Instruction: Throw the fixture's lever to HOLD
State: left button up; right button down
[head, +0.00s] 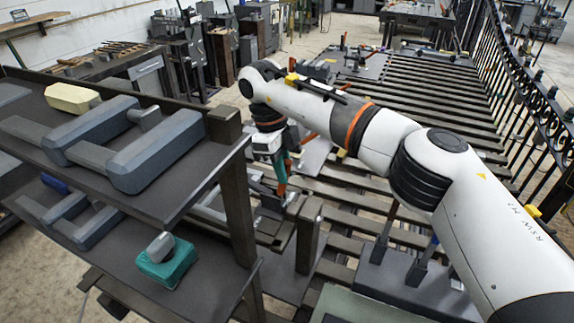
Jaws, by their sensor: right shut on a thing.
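My right arm reaches in from the right side of the head view. Its gripper (279,178) points down beside the shelf rack and is shut on a slim upright handle, which I take to be the lever (281,170). The lever shows orange-red and teal, and its top is partly hidden by the gripper. Below it is a dark metal fixture (272,228) on the slatted table. No HOLD mark can be read at this size, so the lever's setting cannot be told. My left gripper is not in view.
A dark two-level shelf rack (236,190) fills the left, holding grey blocky parts (160,148), a yellow block (72,98) and a teal block (166,262). The slatted table (420,100) runs back to the right, with black scrollwork railing (520,85) along its side.

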jog(key=shift+r, duration=0.1)
dwell(0.4)
jog(key=c, duration=1.4)
grip_release()
jog(key=shift+a, duration=0.1)
jog(key=shift+o, duration=0.2)
jog(key=p+v, duration=0.9)
jog(key=v, duration=0.3)
jog(key=shift+a, duration=0.15)
